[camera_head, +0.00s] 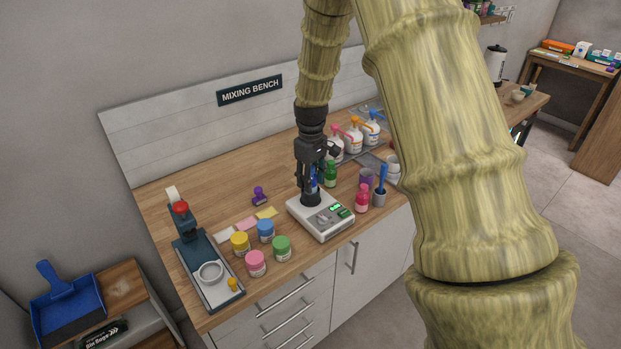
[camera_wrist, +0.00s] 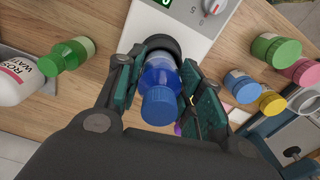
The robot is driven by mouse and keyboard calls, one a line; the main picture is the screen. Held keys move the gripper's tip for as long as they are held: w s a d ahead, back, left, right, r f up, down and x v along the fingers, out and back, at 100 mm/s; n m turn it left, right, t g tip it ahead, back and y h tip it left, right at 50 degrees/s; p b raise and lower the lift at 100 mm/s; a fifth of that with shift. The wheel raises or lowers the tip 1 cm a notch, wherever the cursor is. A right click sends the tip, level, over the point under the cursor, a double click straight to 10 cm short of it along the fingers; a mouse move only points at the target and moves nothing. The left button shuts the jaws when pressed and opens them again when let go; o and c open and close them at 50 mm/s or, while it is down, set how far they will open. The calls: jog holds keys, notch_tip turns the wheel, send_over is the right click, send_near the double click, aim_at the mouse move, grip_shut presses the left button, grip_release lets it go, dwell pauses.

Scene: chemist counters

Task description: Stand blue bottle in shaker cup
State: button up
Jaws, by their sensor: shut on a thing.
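My gripper (camera_wrist: 160,98) is shut on the blue bottle (camera_wrist: 159,78), one finger pad on each side. In the wrist view its blue cap faces the camera and its far end overlaps the mouth of a black cup, apparently the shaker cup (camera_wrist: 176,44). In the head view the black cup (camera_head: 311,199) stands on the white scale (camera_head: 322,222), and my gripper (camera_head: 311,178) points down over it. A little of the blue bottle (camera_head: 315,182) shows between the fingers. How deep its lower end sits in the cup is hidden.
A green bottle (camera_head: 330,174), a pink bottle (camera_head: 362,198) and a grey cup (camera_head: 379,197) with a blue stick stand close right. Pump bottles (camera_head: 353,138) are behind. Colored jars (camera_head: 265,231) and a press (camera_head: 208,262) stand left. The bench front edge is near the scale.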

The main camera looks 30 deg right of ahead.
jog(key=shift+f, duration=0.55)
jog(key=shift+f, duration=0.3)
jog(key=shift+s+f, duration=0.2)
jog(key=shift+f, duration=0.05)
jog(key=o, duration=1)
jog(key=shift+a+f, duration=0.1)
jog(key=shift+f, duration=0.05)
jog(key=shift+o, duration=0.2)
jog(key=shift+w+f, duration=0.1)
jog(key=shift+r, duration=0.25)
jog(key=shift+w+r, duration=0.1)
jog(key=shift+r, duration=0.1)
notch_tip(320, 180, up, 13)
jog(key=b, duration=0.2)
jog(key=shift+f+b, duration=0.1)
jog(key=shift+b, duration=0.3)
